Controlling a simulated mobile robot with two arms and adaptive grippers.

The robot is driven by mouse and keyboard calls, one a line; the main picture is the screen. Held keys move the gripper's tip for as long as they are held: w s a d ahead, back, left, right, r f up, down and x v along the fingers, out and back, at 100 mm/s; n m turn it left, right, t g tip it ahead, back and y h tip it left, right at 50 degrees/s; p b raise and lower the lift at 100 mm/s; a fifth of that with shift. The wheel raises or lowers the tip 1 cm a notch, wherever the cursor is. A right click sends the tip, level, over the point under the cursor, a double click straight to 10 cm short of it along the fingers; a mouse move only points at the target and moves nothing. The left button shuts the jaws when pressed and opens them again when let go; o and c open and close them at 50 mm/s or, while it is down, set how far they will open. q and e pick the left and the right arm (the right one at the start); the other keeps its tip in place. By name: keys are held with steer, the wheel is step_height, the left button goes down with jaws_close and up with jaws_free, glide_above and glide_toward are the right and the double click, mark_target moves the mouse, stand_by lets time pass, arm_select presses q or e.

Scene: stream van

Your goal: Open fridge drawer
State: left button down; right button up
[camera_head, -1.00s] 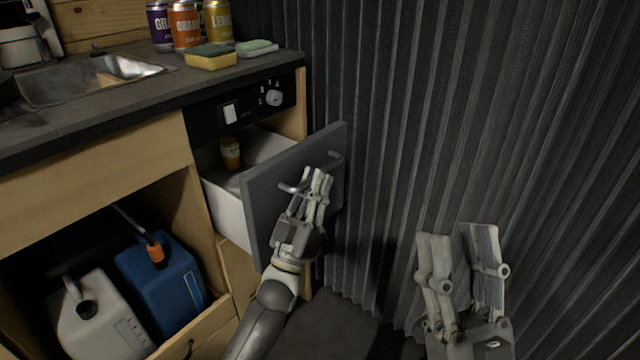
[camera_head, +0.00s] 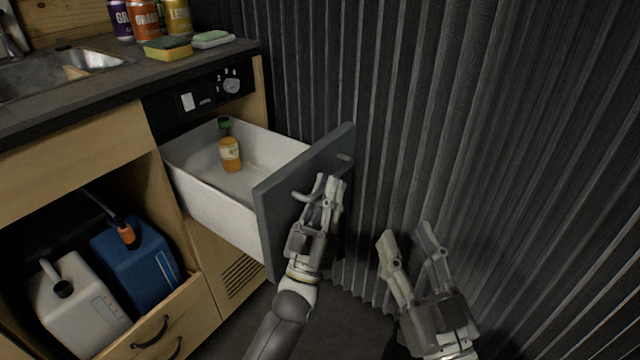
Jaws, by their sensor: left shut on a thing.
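The fridge drawer (camera_head: 215,205) is pulled well out of the counter, with white inner walls and a dark grey front panel (camera_head: 285,225). A bar handle (camera_head: 306,192) is on the outer face of the front. My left gripper (camera_head: 330,192) is shut on the handle, with its fingers hiding the middle of it. Inside the drawer stands a bottle with orange contents and a green cap (camera_head: 230,155). My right gripper (camera_head: 408,238) is open and empty, to the right of the drawer and apart from it.
The counter (camera_head: 90,85) carries a sink, several cans (camera_head: 145,20) and sponges (camera_head: 168,48). A control panel with a knob (camera_head: 231,86) is above the drawer. Blue (camera_head: 135,265) and white (camera_head: 75,300) jugs stand below left. A dark corrugated wall (camera_head: 450,120) is close on the right.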

arm_select(q)
steer(key=shift+s+d, duration=0.15)
steer(key=shift+d, duration=0.05)
steer(key=shift+f, duration=0.1)
steer(key=c, duration=1.8)
jaws_free()
steer(key=v, duration=1.2)
